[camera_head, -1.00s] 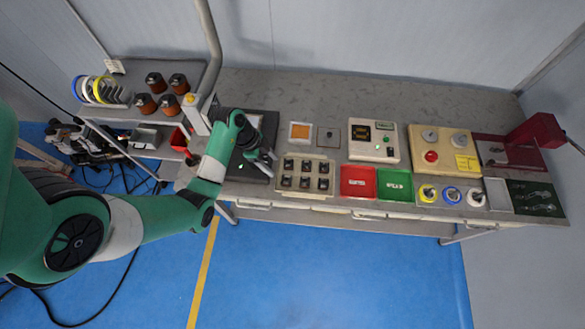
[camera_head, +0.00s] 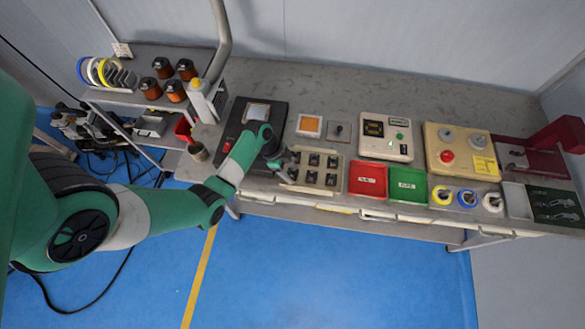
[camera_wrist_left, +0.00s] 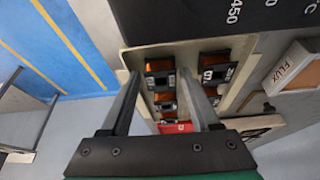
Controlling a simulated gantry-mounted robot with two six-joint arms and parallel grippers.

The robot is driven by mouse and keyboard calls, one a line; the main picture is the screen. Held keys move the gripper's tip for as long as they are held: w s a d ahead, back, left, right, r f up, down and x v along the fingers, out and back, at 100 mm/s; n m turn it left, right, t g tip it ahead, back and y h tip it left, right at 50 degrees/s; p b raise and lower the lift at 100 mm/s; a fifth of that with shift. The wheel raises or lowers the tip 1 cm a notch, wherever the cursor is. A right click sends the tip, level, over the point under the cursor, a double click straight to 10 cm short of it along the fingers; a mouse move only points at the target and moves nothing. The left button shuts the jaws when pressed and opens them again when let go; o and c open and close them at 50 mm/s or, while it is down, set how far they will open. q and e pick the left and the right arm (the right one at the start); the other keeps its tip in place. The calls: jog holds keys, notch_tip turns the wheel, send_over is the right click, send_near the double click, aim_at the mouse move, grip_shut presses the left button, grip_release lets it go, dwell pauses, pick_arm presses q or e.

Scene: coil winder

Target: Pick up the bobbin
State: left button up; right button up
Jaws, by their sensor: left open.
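Several black bobbins with orange windings sit in the cream tray (camera_head: 290,187) on the bench. One bobbin (camera_wrist_left: 160,66) shows between my left fingertips in the left wrist view, others lie around it. My left gripper (camera_head: 287,166) is at the tray's left edge in the head view. In the left wrist view my left gripper (camera_wrist_left: 158,85) is open, its two fingers pointing at the tray with nothing clasped. I cannot tell how far the tips are from the bobbin. My right gripper is not in view.
A red bin (camera_head: 367,180) and a green bin (camera_head: 407,185) stand right of the tray. A black-topped machine (camera_head: 262,103) is behind my left gripper. The flux box (camera_wrist_left: 292,70) shows beside the tray in the wrist view. The bench's back strip is clear.

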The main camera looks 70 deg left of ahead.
pick_arm(q)
jog(key=shift+w+f, duration=0.1)
jog(key=shift+f, duration=0.1)
grip_shut()
jog(key=shift+r, duration=0.1)
